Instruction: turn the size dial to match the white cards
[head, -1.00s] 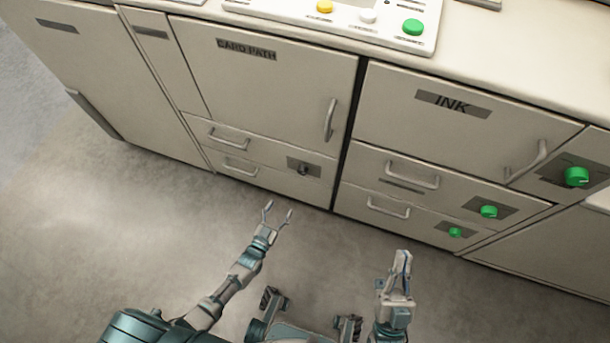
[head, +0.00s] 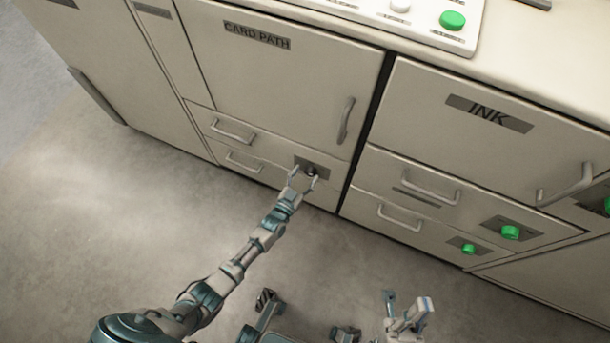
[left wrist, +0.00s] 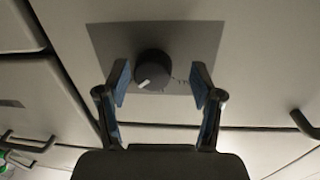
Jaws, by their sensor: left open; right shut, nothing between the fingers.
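The size dial is a dark round knob with a white pointer mark, on a grey plate below the CARD PATH door. In the left wrist view the dial (left wrist: 153,68) sits between my open fingers, a little beyond their tips, and its pointer faces lower left. In the head view the dial (head: 311,171) is partly hidden by my left gripper (head: 303,178), which is open right in front of it. I cannot tell whether the fingers touch it. No white cards are in view.
Drawer handles (head: 233,130) stick out left of the dial, and a door handle (head: 345,121) above it. The INK cabinet (head: 488,113) on the right has green knobs (head: 510,232). A panel with buttons (head: 452,20) lies on the counter. The floor in front is clear.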

